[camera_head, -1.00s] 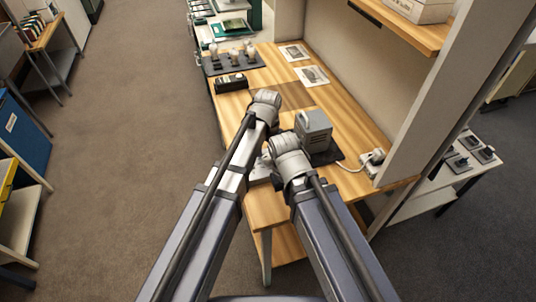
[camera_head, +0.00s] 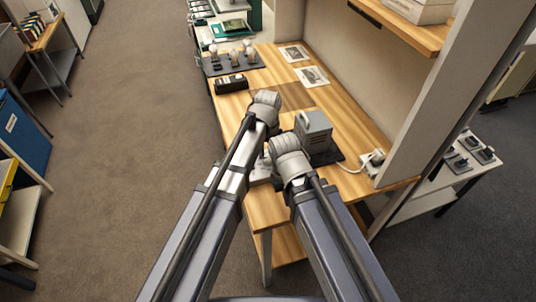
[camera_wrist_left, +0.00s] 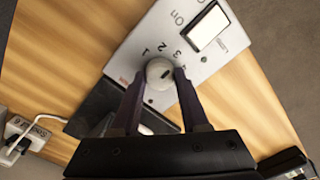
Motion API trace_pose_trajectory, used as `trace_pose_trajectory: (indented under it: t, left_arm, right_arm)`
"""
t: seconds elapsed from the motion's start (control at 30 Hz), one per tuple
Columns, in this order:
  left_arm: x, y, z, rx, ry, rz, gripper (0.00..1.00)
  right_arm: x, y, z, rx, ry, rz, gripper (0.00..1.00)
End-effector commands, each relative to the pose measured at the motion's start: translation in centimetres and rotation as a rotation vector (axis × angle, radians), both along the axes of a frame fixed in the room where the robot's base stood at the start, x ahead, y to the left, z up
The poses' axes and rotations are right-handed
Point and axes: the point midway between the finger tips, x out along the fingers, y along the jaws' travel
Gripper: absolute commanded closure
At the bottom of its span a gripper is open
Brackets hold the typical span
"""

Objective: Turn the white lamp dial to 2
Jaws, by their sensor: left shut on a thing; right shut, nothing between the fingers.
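In the left wrist view a light grey panel (camera_wrist_left: 212,66) carries a round white dial (camera_wrist_left: 159,71). Small digits stand in an arc above the dial, with "On" and a white rocker switch (camera_wrist_left: 208,27) beyond. My left gripper (camera_wrist_left: 157,82) is shut on the dial, one dark finger on each side. A small dark mark shows on the dial's face; I cannot tell which digit it points to. In the head view both grippers are hidden behind my own arm parts, and the right gripper's fingers do not show.
A grey box-shaped device (camera_head: 314,131) stands on a dark mat on the wooden table, close to my right arm. A white plug and socket (camera_head: 375,160) with a cord sit to its right. Bulbs on a dark stand (camera_head: 233,62) and a black block (camera_head: 231,83) stand farther back.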

Motion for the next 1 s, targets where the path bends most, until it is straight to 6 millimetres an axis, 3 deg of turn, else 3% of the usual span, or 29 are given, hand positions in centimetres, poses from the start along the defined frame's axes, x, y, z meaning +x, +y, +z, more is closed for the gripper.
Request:
trace_pose_trajectory:
  t: [0.6,1.0]
  left_arm:
    - [0.0,0.0,-0.01,0.0,0.0,0.456,1.0]
    - [-0.01,0.0,-0.01,0.0,0.0,0.61,1.0]
  right_arm:
    - [0.0,0.0,-0.01,0.0,0.0,0.0,1.0]
    - [0.0,0.0,-0.01,0.0,0.0,0.0,1.0]
